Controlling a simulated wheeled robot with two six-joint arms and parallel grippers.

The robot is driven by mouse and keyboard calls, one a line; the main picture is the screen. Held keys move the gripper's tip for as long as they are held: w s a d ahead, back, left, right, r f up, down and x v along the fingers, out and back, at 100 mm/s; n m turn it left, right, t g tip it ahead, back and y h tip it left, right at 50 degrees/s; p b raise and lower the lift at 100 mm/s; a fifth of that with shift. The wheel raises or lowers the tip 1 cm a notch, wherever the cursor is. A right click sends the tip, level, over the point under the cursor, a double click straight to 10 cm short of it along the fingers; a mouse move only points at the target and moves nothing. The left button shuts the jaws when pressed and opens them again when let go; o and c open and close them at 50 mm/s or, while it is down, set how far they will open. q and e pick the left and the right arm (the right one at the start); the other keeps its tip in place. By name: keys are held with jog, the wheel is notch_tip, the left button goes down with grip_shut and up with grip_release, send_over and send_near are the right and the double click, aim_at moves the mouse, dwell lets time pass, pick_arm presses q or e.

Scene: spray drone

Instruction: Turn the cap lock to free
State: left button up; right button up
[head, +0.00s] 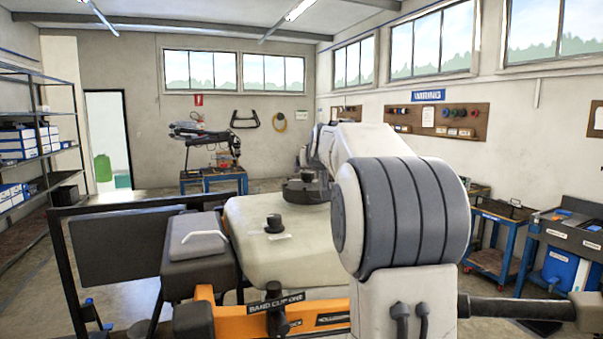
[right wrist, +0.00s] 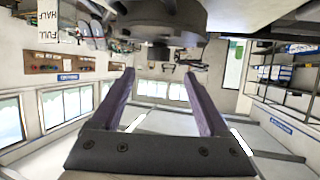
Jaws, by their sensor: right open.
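The cream tank (head: 262,252) of the spray drone lies ahead of me. A wide dark round cap (head: 305,189) sits on its top, partly behind my right arm. A small black knob (head: 274,224) stands nearer on the tank, beside pale label strips too small to read. I cannot tell for sure which is the cap lock. In the upside-down right wrist view, a dark round cap (right wrist: 160,18) with a short black stub (right wrist: 158,52) is near the fingers. My right gripper (right wrist: 158,72) is open, with nothing between its fingers. My left gripper is not in view.
An orange frame arm (head: 240,312) with a "BAND CLIP ONE" label and a dark box with a handle (head: 197,258) lie in front of and left of the tank. Blue carts (head: 497,240) stand at right, shelves (head: 40,135) at left. The air above the tank's left part is clear.

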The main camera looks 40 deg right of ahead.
aim_at(308, 173)
jog(key=p+x, duration=0.4)
jog(key=x, duration=0.4)
jog(key=shift+w+d, duration=0.15)
jog(key=shift+d, duration=0.15)
jog(key=shift+w+d+f, duration=0.15)
jog(key=shift+w+f, duration=0.1)
jog(key=shift+w, duration=0.1)
grip_shut()
